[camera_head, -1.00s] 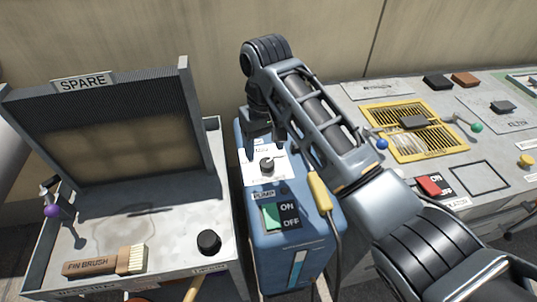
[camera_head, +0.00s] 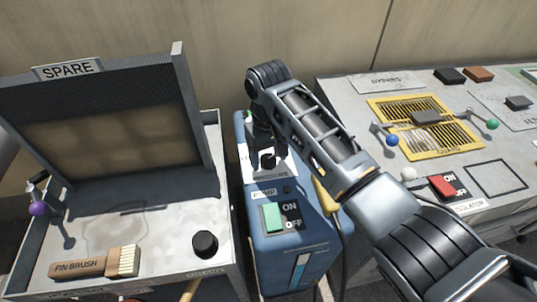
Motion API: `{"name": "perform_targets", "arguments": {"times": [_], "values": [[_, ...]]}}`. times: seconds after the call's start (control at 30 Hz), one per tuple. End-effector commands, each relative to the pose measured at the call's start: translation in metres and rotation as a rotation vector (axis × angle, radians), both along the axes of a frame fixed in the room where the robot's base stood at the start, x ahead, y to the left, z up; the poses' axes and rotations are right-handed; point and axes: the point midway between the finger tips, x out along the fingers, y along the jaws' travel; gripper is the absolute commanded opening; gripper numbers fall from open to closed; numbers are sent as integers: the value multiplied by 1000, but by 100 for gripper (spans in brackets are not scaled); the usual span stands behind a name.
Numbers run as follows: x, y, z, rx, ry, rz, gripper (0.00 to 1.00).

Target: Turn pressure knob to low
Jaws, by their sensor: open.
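The pressure knob (camera_head: 268,160) is a small black knob on a white label plate (camera_head: 251,174) on top of the blue pump unit (camera_head: 285,245). My gripper (camera_head: 268,148) points down over the knob from above and behind. Its fingers are open and dark, partly merging with the knob, so I cannot tell whether they touch it. The knob's pointer and most of the plate's markings are hidden by the gripper. The pump's green ON/OFF switch (camera_head: 273,216) sits in front of the plate, apart from the gripper.
A yellow-handled cable tool (camera_head: 326,197) hangs at the pump's right side. At left, a bench holds the SPARE panel (camera_head: 110,125), a fin brush (camera_head: 95,263) and a black knob (camera_head: 205,244). At right, a bench carries a yellow guard (camera_head: 425,130) and a red switch (camera_head: 442,186).

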Motion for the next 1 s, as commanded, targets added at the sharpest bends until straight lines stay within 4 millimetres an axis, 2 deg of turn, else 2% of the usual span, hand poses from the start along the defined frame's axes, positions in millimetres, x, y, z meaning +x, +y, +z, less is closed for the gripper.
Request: {"name": "perform_targets", "arguments": {"times": [0.2, 0.77, 1.0], "values": [[0, 0, 0, 0, 0, 0, 68], [0, 0, 0, 0, 0, 0, 14], [0, 0, 1, -1, 1, 15, 13]]}}
